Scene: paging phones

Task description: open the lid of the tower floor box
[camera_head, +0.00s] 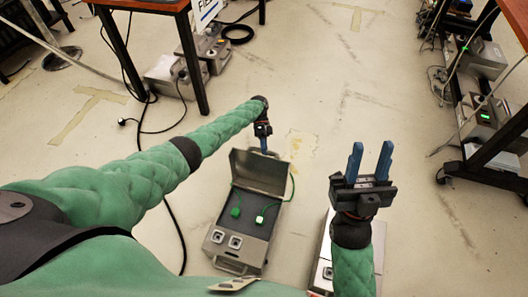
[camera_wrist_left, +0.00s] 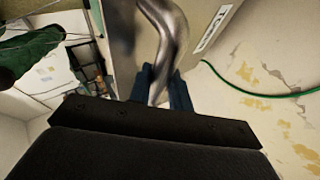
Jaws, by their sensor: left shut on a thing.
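My left gripper (camera_head: 264,146) is behind the lid's upper edge. In the left wrist view my left gripper (camera_wrist_left: 162,92) is shut on the curved metal lid handle (camera_wrist_left: 165,35), beside a panel with a partly readable label (camera_wrist_left: 212,28). My right gripper (camera_head: 370,165) is open and empty, to the right of the box.
Another metal box (camera_head: 322,252) stands just right of the floor box, partly hidden by my right arm. A table (camera_head: 187,40) with grey equipment (camera_head: 172,78) is at the upper left. A wheeled rack (camera_head: 500,135) is at the right. The floor beyond the lid is clear.

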